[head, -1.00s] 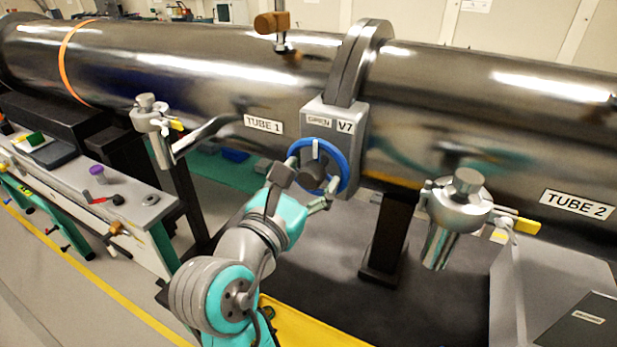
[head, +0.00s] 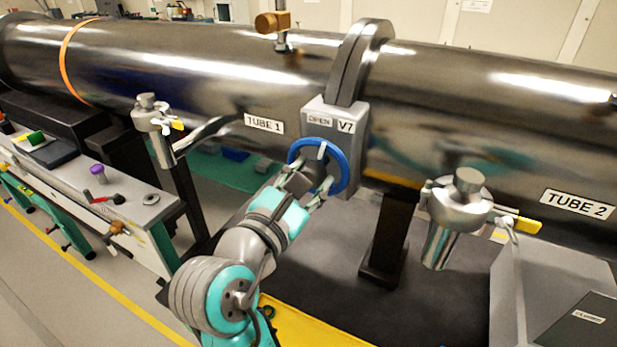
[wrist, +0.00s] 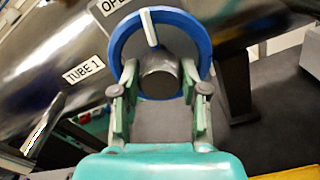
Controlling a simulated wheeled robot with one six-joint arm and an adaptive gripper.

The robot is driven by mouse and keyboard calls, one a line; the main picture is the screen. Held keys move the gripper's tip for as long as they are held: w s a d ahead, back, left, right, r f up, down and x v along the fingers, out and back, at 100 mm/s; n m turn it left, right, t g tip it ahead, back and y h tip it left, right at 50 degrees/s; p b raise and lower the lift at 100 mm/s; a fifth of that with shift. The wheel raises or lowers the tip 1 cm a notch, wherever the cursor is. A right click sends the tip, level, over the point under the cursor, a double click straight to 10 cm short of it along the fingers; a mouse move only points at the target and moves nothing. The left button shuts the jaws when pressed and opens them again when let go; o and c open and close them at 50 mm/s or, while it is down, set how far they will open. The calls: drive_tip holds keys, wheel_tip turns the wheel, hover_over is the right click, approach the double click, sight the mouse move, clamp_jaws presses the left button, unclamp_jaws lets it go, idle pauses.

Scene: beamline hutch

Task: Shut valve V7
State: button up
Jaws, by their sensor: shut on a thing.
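Valve V7 has a grey housing (head: 352,178) between the two tube sections, with a sign reading OPEN (head: 319,120) beside its V7 label. Its blue handwheel (head: 341,160) faces me and carries a white mark (head: 321,150) near the top, leaning slightly right in the head view. In the wrist view the blue rim (wrist: 205,45) arches over a round grey hub (wrist: 160,78). My gripper (wrist: 160,75) has a finger on each side of this hub and is shut on it. In the head view my gripper (head: 314,180) partly hides the wheel's lower left.
Tube 1 (head: 220,85) and tube 2 (head: 480,120) run across the view. A dark support post (head: 388,235) stands below. A workbench (head: 135,210) is at left.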

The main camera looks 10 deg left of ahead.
drive_tip(key=m, duration=0.4)
drive_tip(key=shift+r+m, duration=0.15)
drive_tip(key=shift+m, duration=0.15)
drive_tip(key=m, duration=0.3)
drive_tip(key=shift+m, duration=0.4)
drive_tip(key=m, duration=1.2)
drive_tip(key=shift+d+m, duration=0.1)
drive_tip(key=shift+m, duration=0.2)
drive_tip(key=m, duration=0.3)
drive_tip(key=shift+m, duration=0.3)
drive_tip(key=m, duration=0.4)
drive_tip(key=shift+m, duration=2.2)
